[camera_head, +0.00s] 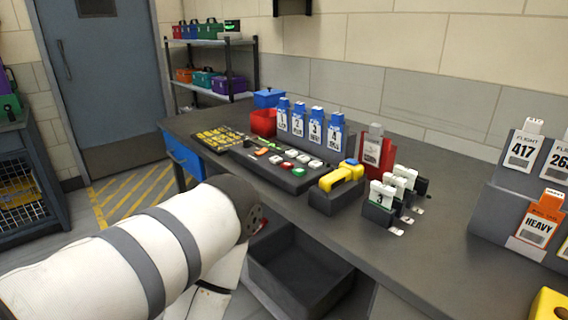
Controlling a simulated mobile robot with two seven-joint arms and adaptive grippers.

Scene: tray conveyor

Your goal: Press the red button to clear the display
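A dark control console (268,172) lies on the workbench. On it is a red button (285,169), with a green button (299,172) just right of it and several white buttons behind. A black panel with rows of yellow marks (219,138) lies left of the buttons; I cannot tell if it is the display. My white arm comes in from the left and bends down in front of the bench, apart from the red button in the picture. Neither gripper shows.
A yellow handheld device (342,175) stands in a dark holder right of the console. Blue numbered tags (315,126) stand behind it, with a red bin (264,122) at their left. A grey open bin (300,270) sits below the bench's front edge.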

